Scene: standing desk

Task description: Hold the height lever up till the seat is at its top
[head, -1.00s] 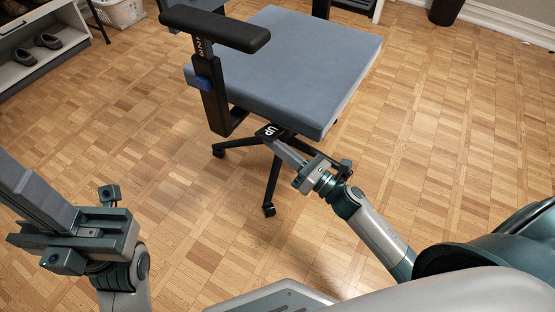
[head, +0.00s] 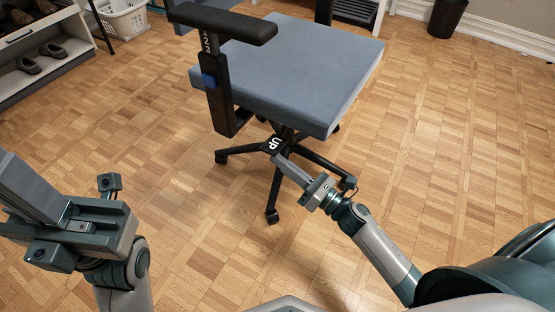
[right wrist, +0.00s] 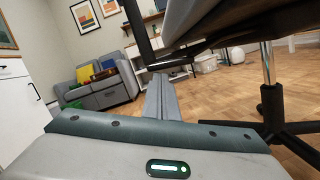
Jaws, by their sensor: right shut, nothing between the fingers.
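The office chair's blue-grey seat (head: 300,70) is over a black star base. The black height lever paddle (head: 273,144), marked UP, shows below the seat's near left side. My right gripper (head: 280,160) is shut and empty, with its tips at the paddle's near edge. In the right wrist view its fingers (right wrist: 160,85) point in below the dark underside of the seat; I cannot tell whether they touch the lever. My left gripper (head: 30,190) is at the left, away from the chair, with its fingers partly out of frame.
The chair's black armrest (head: 222,22) stands above the seat's left side. A caster (head: 272,216) is on the floor near my right gripper. A shoe shelf (head: 45,60), a white basket (head: 122,18) and a dark bin (head: 447,18) are far off. The wooden floor around is clear.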

